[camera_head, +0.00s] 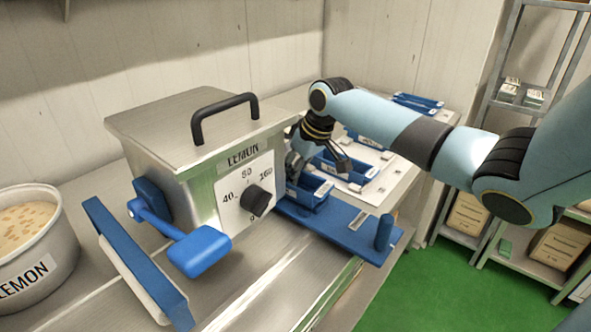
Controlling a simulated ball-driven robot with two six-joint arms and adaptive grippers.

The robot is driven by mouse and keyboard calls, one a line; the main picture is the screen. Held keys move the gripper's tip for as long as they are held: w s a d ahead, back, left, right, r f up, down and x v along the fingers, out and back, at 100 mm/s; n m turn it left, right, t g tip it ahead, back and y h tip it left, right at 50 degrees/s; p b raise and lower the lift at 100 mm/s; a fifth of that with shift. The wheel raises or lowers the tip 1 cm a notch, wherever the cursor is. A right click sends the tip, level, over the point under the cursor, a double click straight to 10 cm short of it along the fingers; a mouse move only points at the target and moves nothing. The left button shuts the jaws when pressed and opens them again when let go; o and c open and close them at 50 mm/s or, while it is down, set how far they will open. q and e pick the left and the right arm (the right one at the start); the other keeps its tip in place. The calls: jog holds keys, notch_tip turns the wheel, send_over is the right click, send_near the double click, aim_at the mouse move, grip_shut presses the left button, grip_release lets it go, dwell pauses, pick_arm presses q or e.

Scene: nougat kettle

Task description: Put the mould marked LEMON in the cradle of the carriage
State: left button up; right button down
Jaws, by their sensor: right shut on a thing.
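My right gripper (298,168) reaches down behind the right side of the metal kettle and is shut on a blue mould (310,192). The mould is a small open tray with a pale label on its end, too small to read. It is at the inner end of the blue carriage (345,228), close to the kettle. I cannot tell whether it rests in the cradle or hangs just above it, as the cradle is hidden. My left gripper is not in view.
The kettle (215,150), labelled LEMON, has a dial and a blue lever (195,250). A pot (30,250) labelled LEMON stands at left. Another blue mould (348,172) lies behind the carriage on a white mat, with more farther back. The carriage has an upright blue post (384,232).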

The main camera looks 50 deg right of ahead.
jog(key=shift+s+a+f, duration=0.1)
jog(key=shift+a+f, duration=0.05)
jog(key=shift+f, duration=0.3)
dwell(0.4)
dwell(0.3)
jog(key=shift+f+p, duration=0.1)
jog(key=shift+p, duration=0.3)
jog(key=c, duration=0.8)
grip_release()
notch_tip(320, 180, up, 8)
jog(key=p, duration=0.8)
jog(key=shift+p, duration=0.35)
